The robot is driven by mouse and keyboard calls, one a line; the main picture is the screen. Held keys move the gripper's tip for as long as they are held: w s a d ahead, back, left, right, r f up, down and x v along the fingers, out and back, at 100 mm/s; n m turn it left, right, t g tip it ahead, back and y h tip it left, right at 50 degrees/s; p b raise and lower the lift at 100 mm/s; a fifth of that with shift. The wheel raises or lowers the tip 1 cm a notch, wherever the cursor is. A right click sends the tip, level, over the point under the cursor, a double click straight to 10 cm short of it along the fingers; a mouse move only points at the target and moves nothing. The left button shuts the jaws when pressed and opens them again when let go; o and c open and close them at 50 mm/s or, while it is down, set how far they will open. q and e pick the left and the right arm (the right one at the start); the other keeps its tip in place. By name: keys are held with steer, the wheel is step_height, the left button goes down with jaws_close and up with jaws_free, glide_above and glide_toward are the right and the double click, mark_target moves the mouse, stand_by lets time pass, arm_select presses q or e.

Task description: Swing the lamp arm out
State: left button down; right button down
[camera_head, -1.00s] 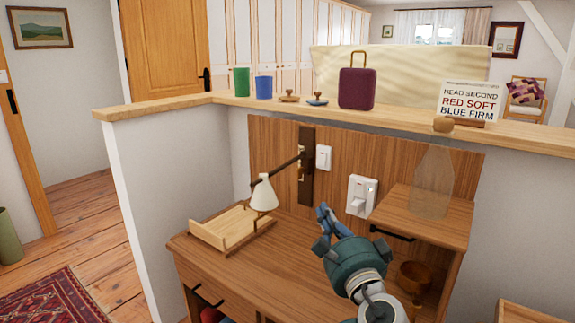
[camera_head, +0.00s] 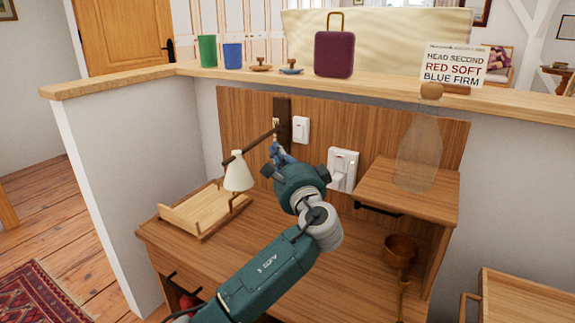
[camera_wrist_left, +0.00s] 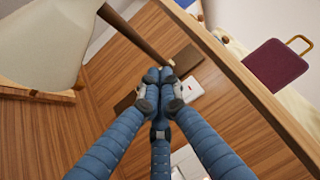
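The lamp has a cream cone shade (camera_head: 238,172) hanging from a dark lamp arm (camera_head: 246,149). The arm runs along the wooden back panel to a dark wall plate (camera_head: 283,122). In the left wrist view the shade (camera_wrist_left: 45,40) fills the upper left and the lamp arm (camera_wrist_left: 132,35) slants down to my fingertips. My left gripper (camera_head: 277,150) is by the arm's wall end, right of the shade. Its blue fingertips (camera_wrist_left: 160,75) are together with no object seen between them; whether they touch the arm cannot be told. My right gripper is out of view.
A wooden tray (camera_head: 190,218) lies on the desk below the shade. A white switch (camera_head: 301,130) and socket (camera_head: 343,168) are on the panel. A raised shelf (camera_head: 440,188) holds a clear bottle (camera_head: 417,155). The ledge (camera_head: 390,92) carries cups, a purple case (camera_head: 334,54) and a sign (camera_head: 455,68).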

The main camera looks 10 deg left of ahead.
mark_target(258, 143)
arm_select(q)
steer(key=shift+w+a+r, duration=0.15)
steer(key=shift+a, duration=0.5)
steer(key=shift+w+a+r, duration=0.1)
steer(key=shift+w+a, duration=0.05)
steer(key=shift+a, duration=0.45)
steer(key=shift+w+a+r+p, duration=0.15)
steer(key=shift+a+p, duration=0.25)
steer(key=shift+a, duration=0.65)
